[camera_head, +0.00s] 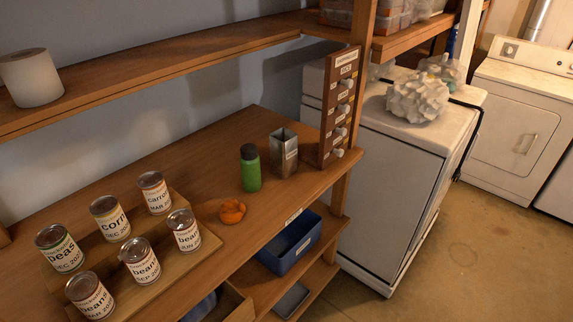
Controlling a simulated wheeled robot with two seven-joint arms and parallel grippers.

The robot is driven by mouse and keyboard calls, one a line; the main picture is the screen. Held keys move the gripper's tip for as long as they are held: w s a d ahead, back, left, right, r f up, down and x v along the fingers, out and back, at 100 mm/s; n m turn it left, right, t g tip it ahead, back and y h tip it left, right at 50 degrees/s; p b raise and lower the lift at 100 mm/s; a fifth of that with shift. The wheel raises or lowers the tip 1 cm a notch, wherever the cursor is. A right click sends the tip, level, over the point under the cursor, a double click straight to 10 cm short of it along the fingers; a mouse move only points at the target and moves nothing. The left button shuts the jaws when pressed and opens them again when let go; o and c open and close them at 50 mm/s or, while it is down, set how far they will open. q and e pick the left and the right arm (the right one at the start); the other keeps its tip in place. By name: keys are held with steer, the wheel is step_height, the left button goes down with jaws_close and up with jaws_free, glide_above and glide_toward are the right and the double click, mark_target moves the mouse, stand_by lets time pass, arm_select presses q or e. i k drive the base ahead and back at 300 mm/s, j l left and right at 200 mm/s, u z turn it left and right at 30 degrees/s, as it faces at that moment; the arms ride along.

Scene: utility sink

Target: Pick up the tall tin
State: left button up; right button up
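A tall, square, open-topped metal tin (284,155) stands upright on the wooden workbench (225,170), near its right end. It has a small pale label on its front. A green bottle with a dark cap (250,170) stands just left of it. Several shorter labelled food cans, such as the corn can (110,220), stand on a stepped wooden rack at the lower left. Neither of my grippers is in view.
An orange pumpkin-like object (232,211) lies in front of the green bottle. A brown panel with knobs (340,105) stands right of the tin. A wooden shelf (180,65) with a white roll (32,78) runs above. A blue bin (290,243) sits below.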

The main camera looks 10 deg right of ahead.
mark_target(284, 141)
steer(key=i+l+u, duration=0.1)
steer(key=l, duration=0.4)
steer(key=i+l+u, duration=0.1)
steer(key=i+l, duration=0.15)
steer(key=l, duration=0.25)
steer(key=i+l+u, duration=0.15)
steer(key=l, duration=0.35)
steer(key=i+l+u, duration=0.1)
steer(key=l, duration=0.4)
steer(key=i+l+u, duration=0.1)
steer(key=l, duration=0.4)
steer(key=i+l+u, duration=0.1)
steer(key=l, duration=0.45)
